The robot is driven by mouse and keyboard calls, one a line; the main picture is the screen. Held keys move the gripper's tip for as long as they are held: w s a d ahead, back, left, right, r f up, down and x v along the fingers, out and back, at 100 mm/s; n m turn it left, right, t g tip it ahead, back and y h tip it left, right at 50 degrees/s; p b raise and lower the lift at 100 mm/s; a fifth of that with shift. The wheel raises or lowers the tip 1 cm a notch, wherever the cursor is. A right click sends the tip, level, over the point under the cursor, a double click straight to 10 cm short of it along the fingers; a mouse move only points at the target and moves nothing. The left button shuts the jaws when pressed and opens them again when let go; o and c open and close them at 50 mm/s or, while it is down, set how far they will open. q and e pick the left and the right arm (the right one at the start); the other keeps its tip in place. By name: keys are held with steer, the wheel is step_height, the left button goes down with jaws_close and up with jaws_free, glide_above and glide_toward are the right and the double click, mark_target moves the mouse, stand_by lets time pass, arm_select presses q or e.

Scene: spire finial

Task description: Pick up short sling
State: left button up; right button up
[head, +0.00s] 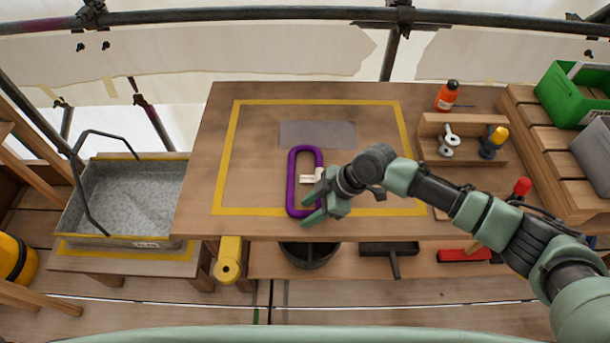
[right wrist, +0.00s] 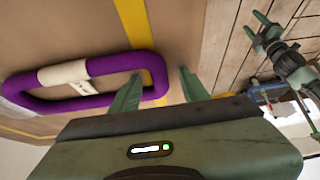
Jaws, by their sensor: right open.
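Contact cannot be told. My left gripper (right wrist: 262,34) seems to show small at the upper right there; its jaws are unclear.
A grey mat (head: 318,134) lies behind the sling. An orange bottle (head: 446,97) and a wooden rack (head: 485,151) with shackles stand at the right. A grey trough (head: 130,195) stands left of the table. The table's left part is clear.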

jaws_close()
stand_by(0.3)
